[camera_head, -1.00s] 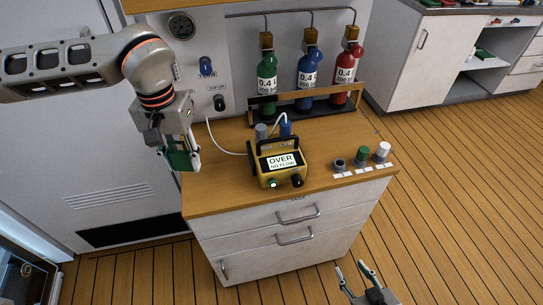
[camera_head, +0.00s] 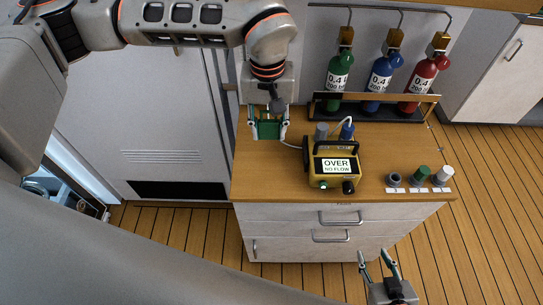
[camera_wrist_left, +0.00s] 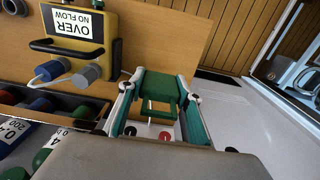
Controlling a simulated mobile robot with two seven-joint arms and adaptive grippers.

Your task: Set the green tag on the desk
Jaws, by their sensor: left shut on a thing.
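The green tag (camera_head: 268,130) is between the fingers of my left gripper (camera_head: 268,135) in the head view. It is held above the left part of the wooden desk top (camera_head: 268,178); the gap beneath it is hard to judge. In the left wrist view the green tag (camera_wrist_left: 165,90) shows as a green piece with an opening, between the two fingers of my left gripper (camera_wrist_left: 166,92). My right gripper (camera_head: 378,262) is at the bottom of the head view, in front of the drawers, with its fingers apart and nothing between them.
A yellow meter (camera_head: 334,165) reading "OVER NO FLOW" stands on the desk, right of the tag. Green (camera_head: 338,75), blue (camera_head: 381,74) and red (camera_head: 424,75) bottles stand in a rack behind. Several knobs (camera_head: 420,174) line the right side. The desk's front left is clear.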

